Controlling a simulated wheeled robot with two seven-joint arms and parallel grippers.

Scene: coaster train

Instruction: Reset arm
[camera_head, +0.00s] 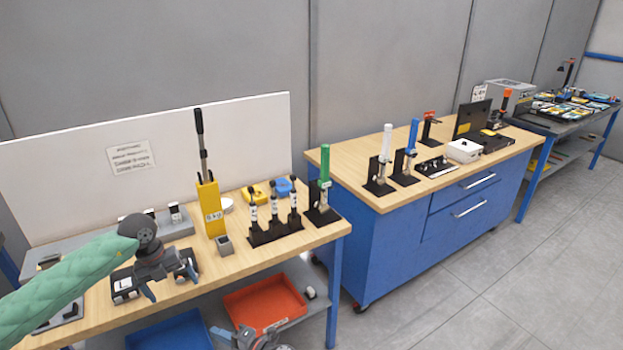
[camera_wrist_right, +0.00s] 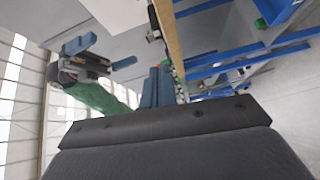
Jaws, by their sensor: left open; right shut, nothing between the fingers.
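My left arm, in a green quilted sleeve, reaches in from the left in the head view. Its gripper (camera_head: 168,284) is open and empty above the front part of the near wooden bench (camera_head: 290,240). The left gripper also shows in the right wrist view (camera_wrist_right: 103,54), fingers apart. My right gripper (camera_head: 246,334) is low at the bottom edge of the head view, in front of the bench and its lower shelf, and partly cut off. In the right wrist view its two blue-grey fingers (camera_wrist_right: 157,88) are together with nothing between them.
The bench holds a yellow holder (camera_head: 210,207), black tool stands (camera_head: 273,224) and a green-handled tool (camera_head: 325,165). A red bin (camera_head: 265,303) and a blue bin (camera_head: 170,333) are below. A blue cabinet (camera_head: 400,245) stands to the right; the floor in front is clear.

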